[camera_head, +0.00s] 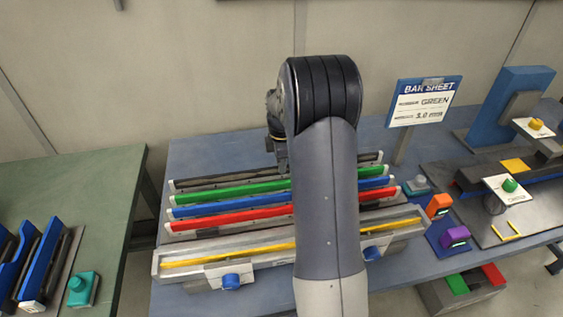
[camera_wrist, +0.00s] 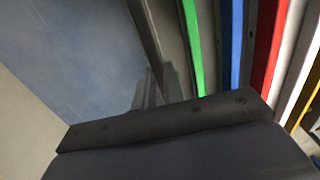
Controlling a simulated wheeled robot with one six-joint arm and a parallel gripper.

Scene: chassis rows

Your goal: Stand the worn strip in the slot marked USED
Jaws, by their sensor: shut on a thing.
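My gripper (camera_head: 281,160) is low over the back row of the blue table, partly hidden by my arm. It is shut on a dark strip (camera_head: 225,181), the rearmost of the row. In the wrist view the jaws (camera_wrist: 150,92) meet at the end of the visible part of this dark strip (camera_wrist: 145,32). Its wear cannot be made out. Green (camera_head: 235,190), blue (camera_head: 230,206) and red (camera_head: 235,217) strips lie in front of it, and a yellow strip (camera_head: 215,256) lies in a grey fixture. No USED label is readable.
A sign (camera_head: 424,101) reads BAR SHEET, GREEN, 3.0 mm. A green table (camera_head: 85,185) at left holds a blue slotted rack (camera_head: 40,262) and a teal button block (camera_head: 83,288). Blue-knobbed clamps (camera_head: 231,281) front the fixture. Machines and coloured blocks (camera_head: 455,236) crowd the right.

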